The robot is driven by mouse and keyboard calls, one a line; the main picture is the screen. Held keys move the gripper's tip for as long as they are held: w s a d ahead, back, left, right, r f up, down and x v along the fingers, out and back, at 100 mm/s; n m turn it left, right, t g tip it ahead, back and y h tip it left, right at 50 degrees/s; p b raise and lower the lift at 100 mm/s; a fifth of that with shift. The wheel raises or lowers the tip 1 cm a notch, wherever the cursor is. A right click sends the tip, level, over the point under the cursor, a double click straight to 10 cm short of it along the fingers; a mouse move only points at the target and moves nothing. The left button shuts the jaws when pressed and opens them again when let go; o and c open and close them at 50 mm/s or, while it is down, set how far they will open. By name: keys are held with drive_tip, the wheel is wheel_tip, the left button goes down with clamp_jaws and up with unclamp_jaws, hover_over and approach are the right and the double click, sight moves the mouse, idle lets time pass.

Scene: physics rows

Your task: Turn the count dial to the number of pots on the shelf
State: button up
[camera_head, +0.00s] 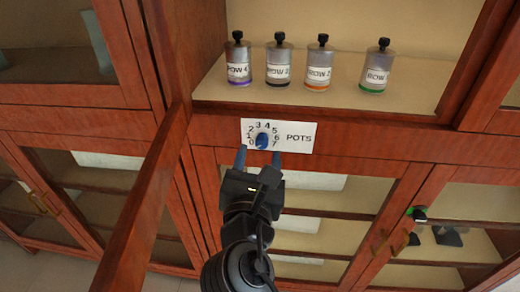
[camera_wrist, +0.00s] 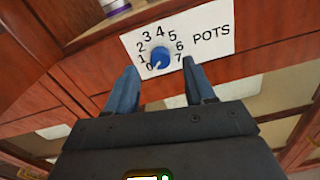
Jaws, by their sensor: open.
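The blue count dial (camera_head: 262,141) sits on a white plate marked POTS (camera_head: 299,137), with numbers 0 to 7 around it. In the wrist view the dial (camera_wrist: 160,58) has a pale pointer mark toward the lower left, near 0. Several grey pots with black knobs stand in a row on the shelf (camera_head: 330,98): purple-banded (camera_head: 238,62), dark-banded (camera_head: 278,62), orange-banded (camera_head: 319,64) and green-banded (camera_head: 376,68). Their labels begin with ROW. My gripper (camera_head: 259,158) is open and empty, its blue fingers just below the dial, one toward each side.
An open wooden door (camera_head: 145,205) juts out left of my arm. Glass-fronted cabinets lie below the plate. A dark object with a green top (camera_head: 420,214) is at the lower right. The space directly before the dial looks clear.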

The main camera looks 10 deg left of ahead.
sight(262, 141)
drive_tip(key=shift+w, duration=1.35)
drive_tip(key=shift+c, duration=0.4)
clamp_jaws()
